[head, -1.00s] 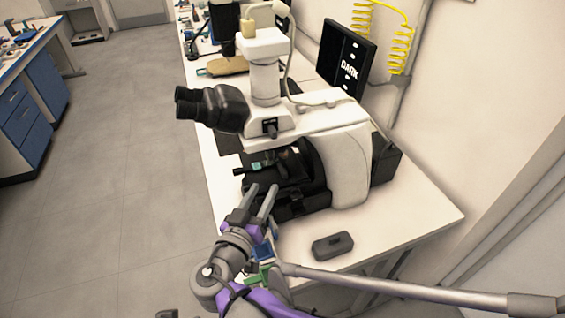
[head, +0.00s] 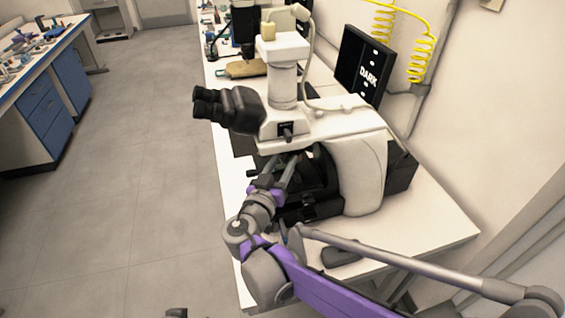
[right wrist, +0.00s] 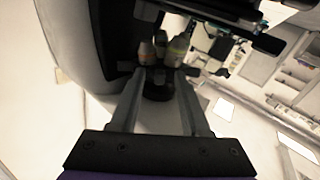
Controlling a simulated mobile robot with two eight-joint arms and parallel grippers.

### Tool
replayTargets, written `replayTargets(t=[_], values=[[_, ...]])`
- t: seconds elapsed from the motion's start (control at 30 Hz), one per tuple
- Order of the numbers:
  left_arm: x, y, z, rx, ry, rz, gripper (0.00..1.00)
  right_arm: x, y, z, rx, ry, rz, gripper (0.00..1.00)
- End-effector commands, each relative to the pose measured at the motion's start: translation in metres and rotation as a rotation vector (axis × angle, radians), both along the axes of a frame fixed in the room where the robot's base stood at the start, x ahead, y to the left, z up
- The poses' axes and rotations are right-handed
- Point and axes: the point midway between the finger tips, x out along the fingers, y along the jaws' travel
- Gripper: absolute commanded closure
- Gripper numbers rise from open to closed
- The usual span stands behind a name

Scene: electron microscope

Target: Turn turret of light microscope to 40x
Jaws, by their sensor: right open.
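The light microscope (head: 360,165) stands on the white bench, with black eyepieces (head: 235,108) on its left side and a black stage area below. My right gripper (head: 284,162) reaches in under the microscope head, by the stage. In the right wrist view its two fingers (right wrist: 162,76) are apart with no object held. The turret's objectives (right wrist: 168,48), pale with coloured bands, show just beyond the fingertips. A dark round part shows between the fingers. I cannot tell whether the fingers touch anything. The objective markings are too small to read.
A small dark box (head: 341,256) lies on the bench, partly behind my right arm. A black panel marked DARK (head: 362,66) and a yellow coiled cable (head: 420,62) are behind the microscope. Open floor (head: 130,190) lies to the left, before a blue-drawer bench (head: 45,118).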

Motion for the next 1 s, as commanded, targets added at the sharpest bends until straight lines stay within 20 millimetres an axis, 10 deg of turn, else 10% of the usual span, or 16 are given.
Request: replayTargets(t=[0.23,0.5,1.0], values=[[0.0,0.0,0.0,0.0,0.0,0.0,0.5,0.0009,-0.0005,0.0,0.0,0.0,0.0,0.54],[-0.0001,0.0,0.0,0.0,0.0,0.0,0.5,0.0008,-0.0004,0.0001,0.0,0.0,0.0,1.0],[0.0003,0.0,0.004,0.0,-0.001,0.0,0.5,0.0006,-0.0046,0.0022,-0.003,0.007,0.03,1.0]])
